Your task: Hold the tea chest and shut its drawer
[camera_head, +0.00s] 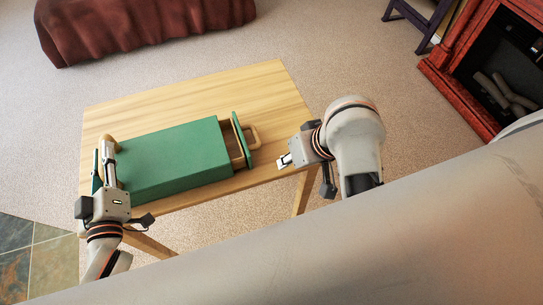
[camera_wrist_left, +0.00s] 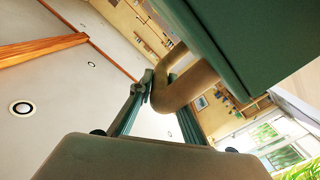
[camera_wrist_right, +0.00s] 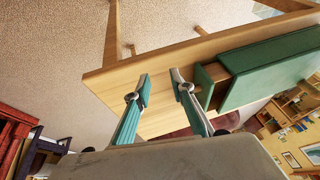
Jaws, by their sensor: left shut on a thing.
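The green tea chest (camera_head: 175,158) lies on the wooden table (camera_head: 200,92). Its drawer (camera_head: 238,142) sticks out a little at the right end, with a tan loop handle (camera_head: 255,136) on its front.
The table's far strip and far right corner are bare. A red-brown draped piece of furniture (camera_head: 140,25) stands at the back left. A red fireplace (camera_head: 465,60) and a dark stool (camera_head: 420,20) stand at the right, with carpet between.

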